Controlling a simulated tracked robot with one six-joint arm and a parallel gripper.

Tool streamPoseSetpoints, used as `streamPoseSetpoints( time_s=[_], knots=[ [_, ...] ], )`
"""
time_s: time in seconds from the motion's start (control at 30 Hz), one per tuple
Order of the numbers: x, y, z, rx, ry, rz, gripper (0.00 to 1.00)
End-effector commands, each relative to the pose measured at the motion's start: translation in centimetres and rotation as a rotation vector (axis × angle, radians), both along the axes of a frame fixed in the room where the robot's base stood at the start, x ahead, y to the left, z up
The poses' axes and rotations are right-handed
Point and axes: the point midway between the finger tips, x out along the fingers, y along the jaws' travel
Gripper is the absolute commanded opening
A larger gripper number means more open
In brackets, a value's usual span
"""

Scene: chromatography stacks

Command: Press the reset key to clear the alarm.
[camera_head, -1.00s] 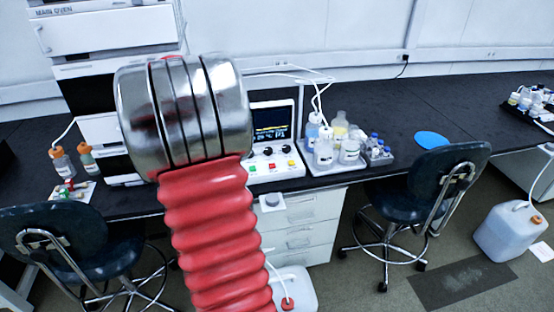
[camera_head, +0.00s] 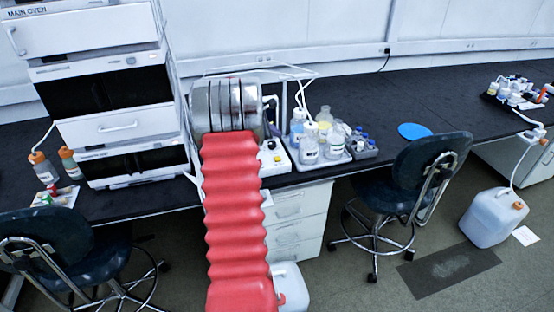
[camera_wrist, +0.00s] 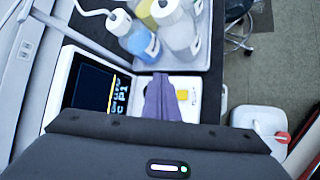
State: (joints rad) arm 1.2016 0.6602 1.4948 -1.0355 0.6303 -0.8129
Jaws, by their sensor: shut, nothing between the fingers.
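The white console (camera_wrist: 62,85) with a dark lit screen (camera_wrist: 92,88) lies ahead of my gripper in the wrist view. A yellow key (camera_wrist: 182,94) shows on its panel just right of my gripper (camera_wrist: 163,85), whose purple fingers are shut and empty. The fingers cover part of the panel, so I cannot tell whether they touch it or which key is the reset key. My fingers are hidden there.
A grey tray of bottles (camera_head: 333,157) stands right of the console, close to my gripper; its bottles (camera_wrist: 165,30) fill the top of the wrist view. The oven stack (camera_head: 110,90) rises on the left. A chair (camera_head: 430,165) stands in front of the black bench (camera_head: 375,100).

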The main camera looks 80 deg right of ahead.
Motion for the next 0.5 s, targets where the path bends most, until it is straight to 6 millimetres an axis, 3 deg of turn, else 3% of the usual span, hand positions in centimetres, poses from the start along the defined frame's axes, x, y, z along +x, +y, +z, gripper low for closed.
streamPoseSetpoints(
  time_s=[0.27,0.5],
  knots=[
    [0.0,0.1,-0.8,0.001,-0.001,0.000,0.00],
    [0.0,0.1,-3.0,0.002,0.001,0.000,0.00]
  ],
)
